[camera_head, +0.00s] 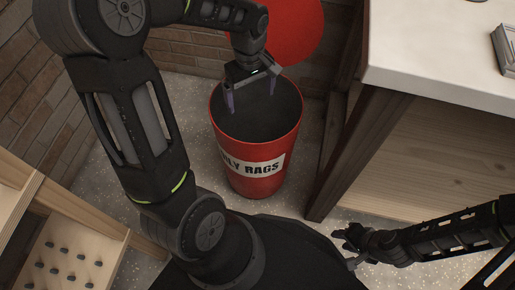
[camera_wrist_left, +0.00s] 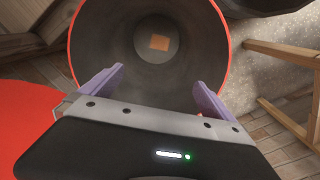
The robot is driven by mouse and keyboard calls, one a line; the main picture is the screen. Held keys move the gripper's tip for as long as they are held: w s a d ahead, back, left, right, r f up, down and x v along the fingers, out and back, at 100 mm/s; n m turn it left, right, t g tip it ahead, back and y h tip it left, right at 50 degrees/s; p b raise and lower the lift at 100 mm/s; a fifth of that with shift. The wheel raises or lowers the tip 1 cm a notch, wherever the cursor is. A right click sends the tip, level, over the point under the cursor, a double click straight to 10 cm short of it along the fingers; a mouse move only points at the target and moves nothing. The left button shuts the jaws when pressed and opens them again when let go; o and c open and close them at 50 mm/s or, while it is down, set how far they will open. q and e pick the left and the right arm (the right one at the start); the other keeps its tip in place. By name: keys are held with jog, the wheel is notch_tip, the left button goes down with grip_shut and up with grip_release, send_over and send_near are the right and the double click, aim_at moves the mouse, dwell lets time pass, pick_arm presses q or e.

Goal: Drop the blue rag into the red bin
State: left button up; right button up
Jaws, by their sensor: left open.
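The red bin (camera_head: 252,182) stands on the floor with a white label reading "ONLY RAGS", partly cut off. My left gripper (camera_head: 250,96) is over the bin's mouth, its two purple fingers spread apart with nothing between them. In the left wrist view the open fingers (camera_wrist_left: 160,80) frame the dark inside of the bin (camera_wrist_left: 188,75). A small orange-brown square patch (camera_wrist_left: 159,43) shows at the bin's bottom. I see no blue rag in either view. My right gripper (camera_head: 350,246) is low at the right, near the table leg; its jaws are unclear.
A white-topped table (camera_head: 435,50) with a dark leg (camera_head: 350,150) stands right of the bin. A red round shape (camera_head: 290,30) is behind the bin. A wooden rack (camera_head: 75,250) is at lower left. Brick walls close in the back left.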

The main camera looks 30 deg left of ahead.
pick_arm(q)
notch_tip(320, 180, up, 7)
jog(key=p, duration=0.2)
jog(key=shift+f, duration=0.15)
dwell(0.7)
